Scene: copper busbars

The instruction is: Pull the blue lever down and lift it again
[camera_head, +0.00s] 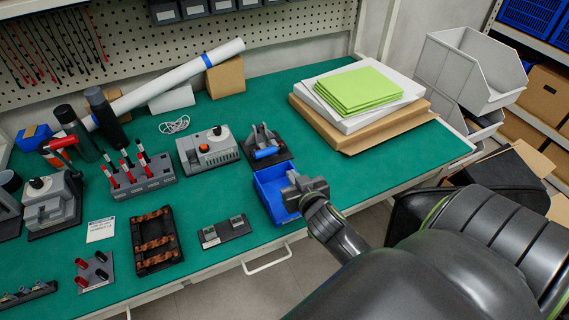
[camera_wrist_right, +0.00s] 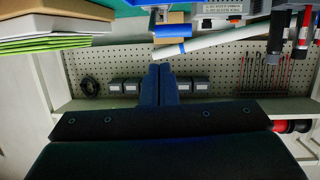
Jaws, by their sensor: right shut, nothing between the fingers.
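The blue lever (camera_head: 266,153) is a short blue grip on a dark clamp-like device (camera_head: 262,136) at the middle back of the green bench. The grip lies low and roughly level at the device's front. My right gripper (camera_head: 292,178) is just in front and to the right of it, over the blue bin, apart from the lever. Its fingers (camera_wrist_right: 160,84) are together and empty in the right wrist view. A blue bar (camera_wrist_right: 172,31) beyond the fingertips there looks like the lever's grip, but I cannot be certain. My left gripper is not in view.
A blue bin (camera_head: 272,190) stands directly in front of the lever device. A grey box with a knob (camera_head: 207,149) is to its left, a stack of green-topped sheets (camera_head: 358,92) to its right. A small dark plate (camera_head: 224,232) lies near the front edge.

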